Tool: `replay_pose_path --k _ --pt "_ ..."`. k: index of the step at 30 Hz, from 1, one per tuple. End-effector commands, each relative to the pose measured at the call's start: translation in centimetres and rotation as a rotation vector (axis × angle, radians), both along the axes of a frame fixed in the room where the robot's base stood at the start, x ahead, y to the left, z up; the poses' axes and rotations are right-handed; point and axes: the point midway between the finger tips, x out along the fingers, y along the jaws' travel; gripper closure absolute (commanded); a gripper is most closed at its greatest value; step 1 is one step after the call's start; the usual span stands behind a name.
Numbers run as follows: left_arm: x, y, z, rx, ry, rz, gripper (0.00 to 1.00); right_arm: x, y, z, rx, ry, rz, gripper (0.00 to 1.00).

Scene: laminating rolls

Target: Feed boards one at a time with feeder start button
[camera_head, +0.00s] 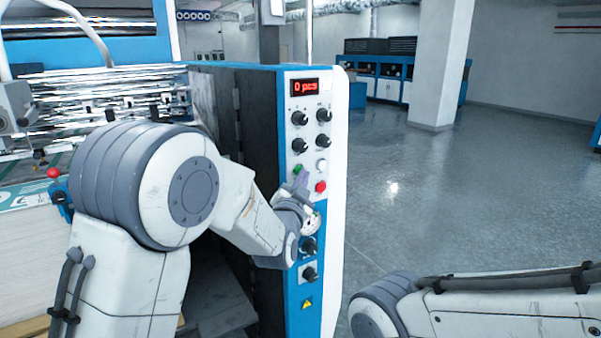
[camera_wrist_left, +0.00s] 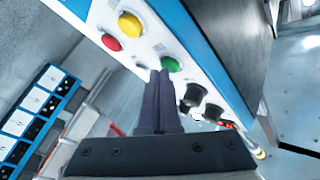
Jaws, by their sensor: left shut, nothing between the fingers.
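The control panel (camera_head: 331,240) stands on the end of the machine, with a red display (camera_head: 305,87) reading "0 pcs". My left gripper (camera_head: 302,180) is shut and empty in front of the panel's button area. A green button (camera_head: 297,168) shows just above its fingertips, and a red button (camera_head: 320,187) lies to their right. In the left wrist view, the shut fingers (camera_wrist_left: 161,78) point at the panel, with their tips just beside the green button (camera_wrist_left: 171,65). I cannot tell whether they touch it. My right gripper is out of view; only its arm shows.
Several black knobs (camera_head: 324,114) sit above and below the buttons. A yellow button (camera_wrist_left: 130,24) and the red button (camera_wrist_left: 110,42) show in the wrist view. A stack of boards (camera_head: 30,240) stands at left. Open floor (camera_head: 410,210) lies to the right.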

Motion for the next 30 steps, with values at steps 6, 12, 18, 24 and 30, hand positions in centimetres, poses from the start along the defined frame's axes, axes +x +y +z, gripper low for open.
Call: replay_pose_path --k 6,12,18,24,30 --pt "0.3 0.2 0.0 0.0 0.0 0.001 1.0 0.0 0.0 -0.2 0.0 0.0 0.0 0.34" --pt "0.2 0.2 0.0 0.0 0.0 0.001 1.0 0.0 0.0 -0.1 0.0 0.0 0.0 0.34" --pt "0.0 0.0 -0.1 -0.001 0.001 0.0 1.0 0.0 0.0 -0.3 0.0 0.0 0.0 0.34" --pt "-0.9 -0.6 -0.1 0.0 -0.001 -0.001 1.0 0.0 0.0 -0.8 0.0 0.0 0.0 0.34" --pt "-1.1 -0.8 0.0 0.0 0.001 0.001 1.0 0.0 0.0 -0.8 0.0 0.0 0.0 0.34"
